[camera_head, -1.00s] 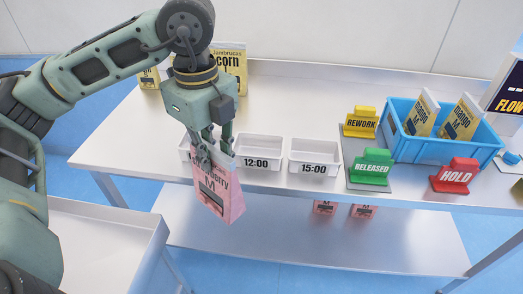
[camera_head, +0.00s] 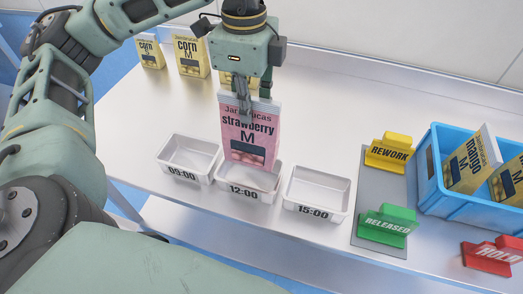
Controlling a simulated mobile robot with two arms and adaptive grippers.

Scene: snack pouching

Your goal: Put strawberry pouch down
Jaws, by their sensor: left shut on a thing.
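My left gripper (camera_head: 243,97) is shut on the top edge of a pink strawberry M pouch (camera_head: 249,138). The pouch hangs upright with its label facing the camera. Its lower end overlaps the white tray marked 12:00 (camera_head: 243,192) in the picture; I cannot tell whether it touches the tray. The tray marked 09:00 (camera_head: 184,172) is to its left and the tray marked 15:00 (camera_head: 313,209) to its right; both are empty. My right gripper is out of view.
Yellow corn pouches (camera_head: 190,53) stand at the back left. A blue crate (camera_head: 465,208) with mango pouches (camera_head: 471,160) is at the right. Yellow REWORK (camera_head: 388,153), green RELEASED (camera_head: 387,226) and red HOLD (camera_head: 493,255) signs stand nearby.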

